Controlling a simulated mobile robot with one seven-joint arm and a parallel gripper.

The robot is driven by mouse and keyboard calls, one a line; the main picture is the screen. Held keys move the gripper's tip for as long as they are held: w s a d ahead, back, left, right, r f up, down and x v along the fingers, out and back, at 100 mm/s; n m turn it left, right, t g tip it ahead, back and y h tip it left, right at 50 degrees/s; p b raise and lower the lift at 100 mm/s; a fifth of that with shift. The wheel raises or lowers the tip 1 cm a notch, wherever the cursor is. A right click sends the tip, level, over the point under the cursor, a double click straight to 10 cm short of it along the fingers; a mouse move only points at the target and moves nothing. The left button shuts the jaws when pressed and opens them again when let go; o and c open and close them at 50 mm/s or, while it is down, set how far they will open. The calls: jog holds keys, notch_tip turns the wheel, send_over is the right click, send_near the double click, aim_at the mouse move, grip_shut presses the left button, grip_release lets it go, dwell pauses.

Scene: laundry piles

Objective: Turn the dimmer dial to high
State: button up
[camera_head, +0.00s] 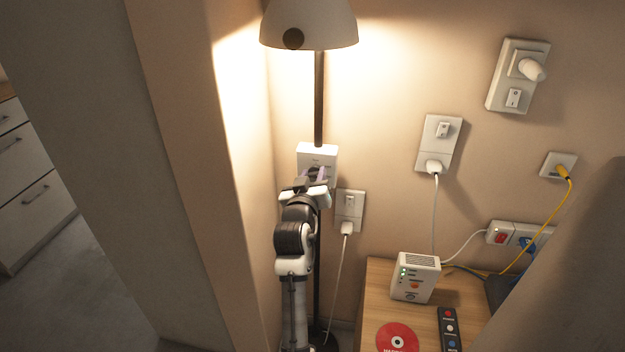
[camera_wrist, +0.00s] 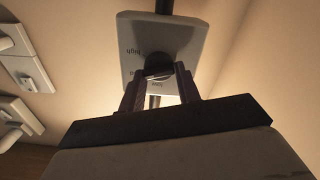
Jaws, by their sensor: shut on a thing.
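The dimmer is a white box (camera_head: 317,152) on the dark pole of a lit lamp (camera_head: 310,24). In the wrist view the dimmer box (camera_wrist: 188,38) shows the printed word "high" and other small lettering, seen upside down. Its dark round dial (camera_wrist: 158,66) sits at the box's middle. My gripper (camera_head: 315,176) reaches up to the front of the box. In the wrist view its two fingers (camera_wrist: 159,85) are shut on the dial, one on each side. The dial's pointer is hidden or too small to read.
A wall plate with a plug (camera_head: 349,207) is just right of my gripper. More sockets (camera_head: 438,139) are on the wall. A wooden table (camera_head: 376,290) holds a white router (camera_head: 415,277), a red disc (camera_head: 397,338) and a remote (camera_head: 449,330). A wall edge (camera_head: 195,180) stands close on the left.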

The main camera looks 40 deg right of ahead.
jog(key=m+b, duration=0.2)
jog(key=m, duration=0.2)
jog(key=shift+f, duration=0.1)
jog(key=shift+s+d+m+b, duration=0.15)
jog(key=shift+m+b, duration=1.15)
jog(key=shift+m, duration=1.5)
jog(key=o, duration=1)
jog(key=b+v, duration=0.3)
jog(key=v, duration=1.1)
